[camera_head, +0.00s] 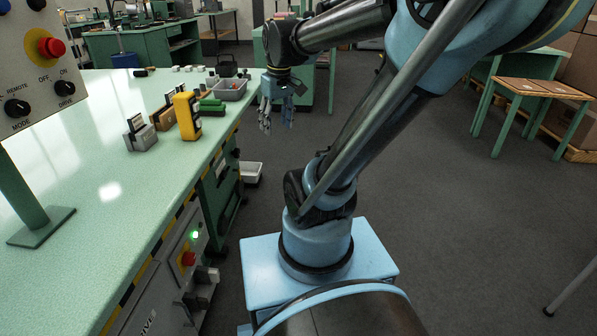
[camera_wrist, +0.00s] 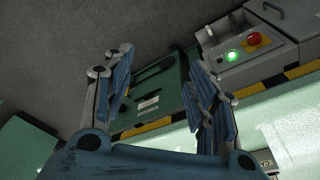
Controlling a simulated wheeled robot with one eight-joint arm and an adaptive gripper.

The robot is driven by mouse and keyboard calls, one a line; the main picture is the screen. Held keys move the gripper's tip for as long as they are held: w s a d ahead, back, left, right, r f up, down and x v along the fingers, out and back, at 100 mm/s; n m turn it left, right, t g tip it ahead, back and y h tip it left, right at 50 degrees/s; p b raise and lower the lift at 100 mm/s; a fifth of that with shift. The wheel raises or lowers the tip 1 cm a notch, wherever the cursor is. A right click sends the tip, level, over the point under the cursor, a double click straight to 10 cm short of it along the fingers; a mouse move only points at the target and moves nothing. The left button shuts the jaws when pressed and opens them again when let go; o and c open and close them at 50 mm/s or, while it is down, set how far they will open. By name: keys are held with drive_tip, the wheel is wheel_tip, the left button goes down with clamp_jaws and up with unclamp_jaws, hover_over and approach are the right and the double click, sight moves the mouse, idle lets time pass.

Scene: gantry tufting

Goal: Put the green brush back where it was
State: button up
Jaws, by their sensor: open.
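A low green piece (camera_head: 212,106), which looks like the green brush, lies on the pale green bench top (camera_head: 110,165) near its right edge, just right of the yellow device. My gripper (camera_head: 277,118) hangs fingers down past the bench's right edge, to the right of the green piece and apart from it. In the wrist view my gripper (camera_wrist: 163,92) has its blue fingers spread wide with nothing between them. The green piece cannot be made out in the wrist view.
A yellow device (camera_head: 187,116), a brown block (camera_head: 163,117) and a grey block (camera_head: 141,134) stand close to the green piece. A grey tray (camera_head: 231,89) sits behind it. A control panel (camera_head: 40,62) rises at the left. The bench's near part is mostly clear.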

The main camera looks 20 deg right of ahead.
drive_tip(key=s+d+f+m, duration=0.4)
drive_tip(key=s+f, duration=0.7)
drive_tip(key=shift+s+d+f+h, duration=0.15)
drive_tip(key=shift+s+f+h, duration=0.05)
drive_tip(key=shift+h, duration=0.1)
